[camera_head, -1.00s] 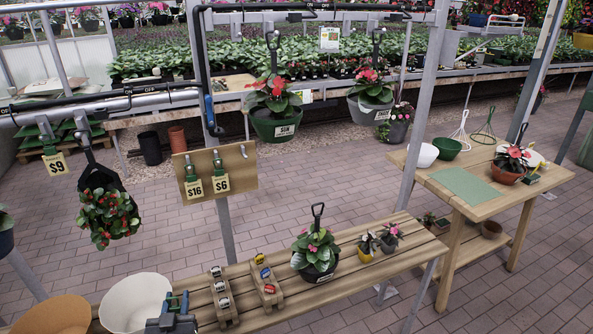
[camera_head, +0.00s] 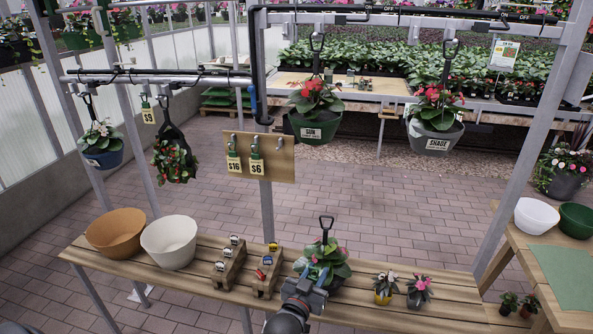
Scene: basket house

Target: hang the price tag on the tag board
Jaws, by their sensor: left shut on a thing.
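The wooden tag board (camera_head: 280,168) hangs on the post in the middle of the view. Its left and middle hooks hold the $16 tag (camera_head: 234,164) and the $6 tag (camera_head: 257,167), both with green clips; its right hook (camera_head: 279,142) is bare. A $9 tag (camera_head: 148,114) hangs from the rail further left. My left gripper (camera_head: 307,284) is low in front of the potted plant on the slatted bench, well below the board. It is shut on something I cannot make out. My right gripper is not in view.
The slatted bench (camera_head: 215,283) bears an orange bowl (camera_head: 116,235), a white bowl (camera_head: 169,244), two wooden blocks with small labels, the potted plant with a black hanger (camera_head: 325,226) and two small pots. Hanging plants flank the board. Open air lies between bench and board.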

